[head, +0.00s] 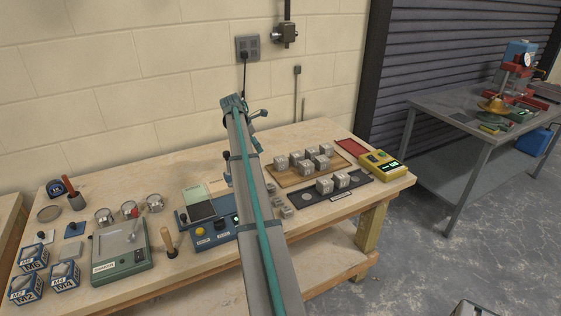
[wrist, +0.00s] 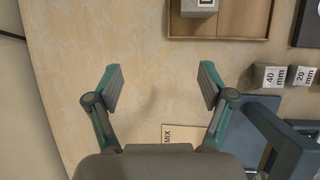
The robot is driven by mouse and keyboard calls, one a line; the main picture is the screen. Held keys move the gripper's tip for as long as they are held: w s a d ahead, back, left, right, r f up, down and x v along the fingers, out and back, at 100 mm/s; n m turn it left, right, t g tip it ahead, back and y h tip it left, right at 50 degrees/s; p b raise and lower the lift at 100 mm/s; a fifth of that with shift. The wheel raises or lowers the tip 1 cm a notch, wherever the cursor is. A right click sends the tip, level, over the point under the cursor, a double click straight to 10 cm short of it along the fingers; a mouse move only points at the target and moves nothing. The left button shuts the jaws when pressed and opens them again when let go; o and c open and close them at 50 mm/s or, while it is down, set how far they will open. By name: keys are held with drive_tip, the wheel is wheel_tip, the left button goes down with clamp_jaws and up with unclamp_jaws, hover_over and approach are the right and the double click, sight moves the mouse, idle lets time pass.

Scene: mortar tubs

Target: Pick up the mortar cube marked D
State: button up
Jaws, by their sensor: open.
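In the wrist view my gripper (wrist: 160,86) is open, with nothing between its fingers, over bare wooden bench top. A grey mortar cube (wrist: 199,7) sits in a brown wooden tray (wrist: 220,38) at the top edge, beyond the right finger. Its mark looks like a D, but the frame edge cuts it. In the head view several grey cubes (head: 298,161) stand on the brown tray (head: 289,181); their letters are too small to read. Two more cubes (head: 342,180) stand on a black mat (head: 353,192). My arm hides my gripper there.
Small blocks marked 40 mm (wrist: 270,77) and 20 mm (wrist: 304,76) lie right of the gripper. A MIX card (wrist: 178,134) and a dark blue device (wrist: 292,130) are near the right finger. A yellow instrument (head: 381,166) stands at the bench's right end.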

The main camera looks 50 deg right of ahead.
drive_tip(key=g+y, duration=0.1)
approach(280, 159)
drive_tip(key=shift+p+x, duration=1.75)
drive_tip(key=shift+x, duration=3.95)
drive_tip(key=shift+w, duration=0.1)
drive_tip(key=c, duration=1.5)
drive_tip(key=shift+o, duration=0.2)
drive_tip(key=shift+r, duration=0.15)
